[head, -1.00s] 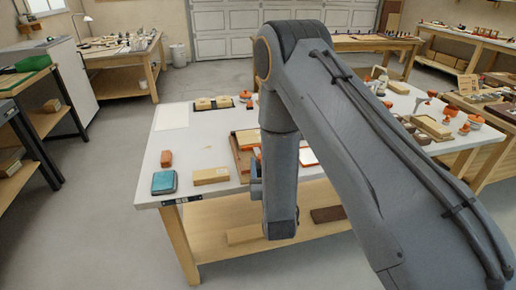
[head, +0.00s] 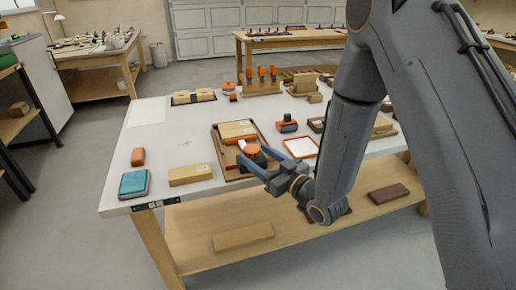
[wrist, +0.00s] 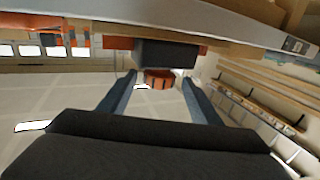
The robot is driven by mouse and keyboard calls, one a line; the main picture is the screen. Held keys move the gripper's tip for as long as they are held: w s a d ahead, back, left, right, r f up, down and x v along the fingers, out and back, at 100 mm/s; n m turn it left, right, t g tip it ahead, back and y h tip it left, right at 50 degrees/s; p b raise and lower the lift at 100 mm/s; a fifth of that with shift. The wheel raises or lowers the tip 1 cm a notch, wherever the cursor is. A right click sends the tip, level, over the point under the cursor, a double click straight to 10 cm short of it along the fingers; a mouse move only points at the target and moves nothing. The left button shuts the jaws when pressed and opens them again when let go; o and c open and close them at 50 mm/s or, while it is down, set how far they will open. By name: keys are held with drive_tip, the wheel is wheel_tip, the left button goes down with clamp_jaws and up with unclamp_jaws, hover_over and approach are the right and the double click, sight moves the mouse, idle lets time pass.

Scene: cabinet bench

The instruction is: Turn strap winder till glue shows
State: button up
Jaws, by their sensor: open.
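An orange ribbed knob (head: 251,150), which looks like the strap winder, sits on a dark body at the front of a brown tray (head: 223,172). A pale wooden block (head: 237,130) lies behind it in the tray. My gripper (head: 253,156) is open with its blue fingers pointing at the knob from the front right. In the wrist view, the orange knob (wrist: 158,77) shows between and beyond the fingertips (wrist: 160,82), below a dark block (wrist: 165,54). I cannot tell whether the fingers touch it.
A teal box (head: 134,184), a small orange block (head: 138,157) and a wooden block (head: 190,175) stand left of the tray. An orange-rimmed white tray (head: 301,147) lies to the right. Orange-handled tools (head: 262,77) stand behind. The table's front edge is close below my gripper.

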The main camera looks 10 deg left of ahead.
drive_tip(key=p+x, duration=0.1)
drive_tip(key=x, duration=0.6)
drive_tip(key=shift+w+a, duration=0.15)
drive_tip(key=shift+w, duration=0.15)
drive_tip(key=c, duration=1)
